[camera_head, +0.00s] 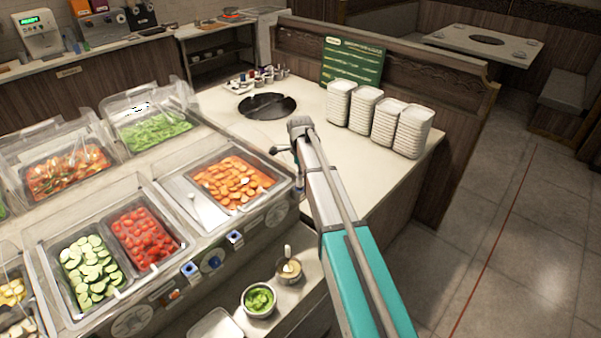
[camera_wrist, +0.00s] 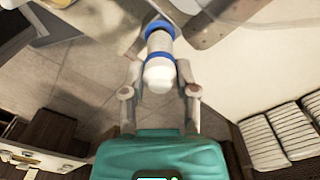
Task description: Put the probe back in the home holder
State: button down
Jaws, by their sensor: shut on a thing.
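In the wrist view my gripper (camera_wrist: 160,72) is shut on the probe (camera_wrist: 159,76), a white, round-ended cylinder with a blue band. Its near end points toward the camera. Past it, a blue ring (camera_wrist: 158,25) shows at the edge of a grey surface; I cannot tell whether the probe is inside it or only in line with it.
Trays of carrots (camera_head: 232,183), tomatoes (camera_head: 144,238) and cucumber (camera_head: 86,268) fill the counter to the left. White dish stacks (camera_head: 383,122) stand behind my arm. Open floor (camera_head: 520,240) lies right.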

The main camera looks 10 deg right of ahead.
jog(key=shift+f, duration=0.35)
dwell(0.5)
jog(key=shift+c, duration=1.5)
grip_release()
jog(key=shift+r, duration=0.1)
